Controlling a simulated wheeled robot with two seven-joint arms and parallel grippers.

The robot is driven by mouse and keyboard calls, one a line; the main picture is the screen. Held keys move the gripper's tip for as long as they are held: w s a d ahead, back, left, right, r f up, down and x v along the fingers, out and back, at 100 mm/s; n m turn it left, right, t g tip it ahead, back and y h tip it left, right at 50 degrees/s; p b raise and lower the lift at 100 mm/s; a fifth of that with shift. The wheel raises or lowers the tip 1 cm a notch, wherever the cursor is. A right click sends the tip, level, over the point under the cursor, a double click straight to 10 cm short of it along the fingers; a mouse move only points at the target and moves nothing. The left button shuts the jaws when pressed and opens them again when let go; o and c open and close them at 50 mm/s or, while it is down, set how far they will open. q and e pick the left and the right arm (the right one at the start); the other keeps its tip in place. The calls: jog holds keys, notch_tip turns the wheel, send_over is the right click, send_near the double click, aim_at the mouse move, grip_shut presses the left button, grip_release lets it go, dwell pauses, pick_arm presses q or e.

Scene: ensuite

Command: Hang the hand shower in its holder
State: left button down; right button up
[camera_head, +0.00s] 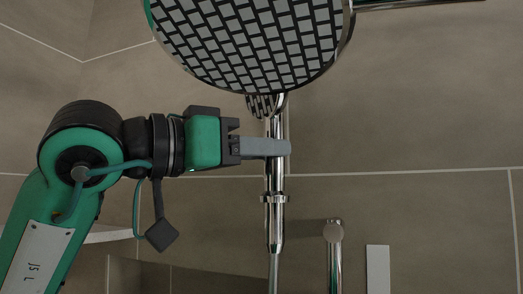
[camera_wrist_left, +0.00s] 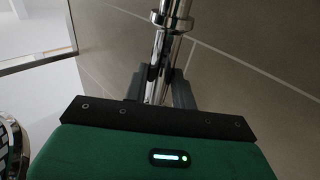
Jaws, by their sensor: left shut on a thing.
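The hand shower (camera_head: 263,106) is upright, its patterned head partly hidden behind the large overhead shower. My left gripper (camera_head: 277,148) comes in from the left and is shut on its chrome handle. In the left wrist view, the gripper's grey fingers (camera_wrist_left: 167,92) lie on both sides of the chrome handle (camera_wrist_left: 157,65). A chrome collar (camera_head: 273,199), apparently the holder, is below the gripper, in line with the handle. It also shows in the wrist view (camera_wrist_left: 171,20). I cannot tell whether the handle is seated in it. My right gripper is not in view.
The large overhead shower (camera_head: 250,40) hangs close above my left gripper. A hose (camera_head: 273,272) runs down below the collar. A chrome post (camera_head: 334,262) and a white bar (camera_head: 378,268) are at the lower right. The tiled wall (camera_head: 420,120) to the right is bare.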

aim_at(265, 207)
pick_arm(q)
jog(key=shift+f+b, duration=1.75)
jog(key=shift+f, duration=0.4)
jog(key=shift+f+b, duration=1.3)
jog(key=shift+f, duration=0.15)
jog(key=shift+f+b, duration=2.4)
jog(key=shift+f, duration=0.35)
jog(key=c, duration=1.1)
grip_release()
jog(key=shift+o, duration=0.2)
jog(key=shift+f, duration=0.1)
jog(key=shift+a, duration=0.1)
